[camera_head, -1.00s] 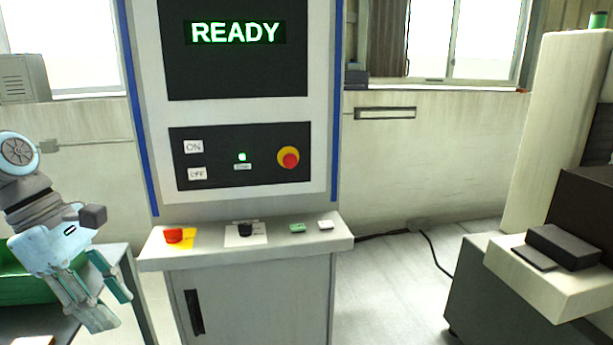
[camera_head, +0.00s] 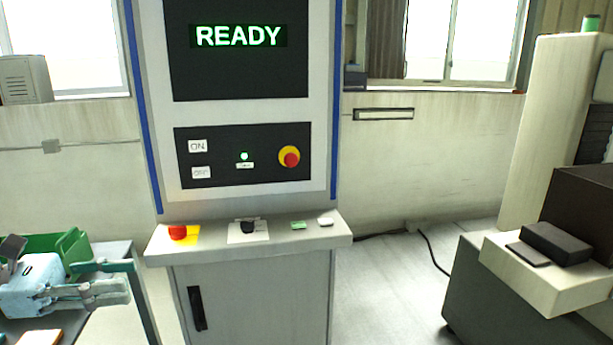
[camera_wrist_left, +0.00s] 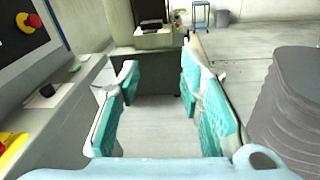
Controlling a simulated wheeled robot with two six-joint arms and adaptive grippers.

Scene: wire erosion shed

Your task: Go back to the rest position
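My left gripper (camera_head: 130,281) is at the lower left of the head view, in front of a side table and left of the control cabinet's ledge. Its fingers point right. In the left wrist view its teal finger pads (camera_wrist_left: 160,100) stand wide apart with nothing between them. The control cabinet (camera_head: 255,285) stands in the middle with a screen (camera_head: 238,50) reading READY. A small green lamp (camera_head: 244,156) is lit on its panel. My right gripper is in neither view.
The ledge holds a red button (camera_head: 178,232) on yellow, a black knob (camera_head: 248,227), a green button (camera_head: 298,225) and a white one (camera_head: 325,221). A green bin (camera_head: 72,246) is on the side table. A machine (camera_head: 530,270) stands at right; open floor lies between.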

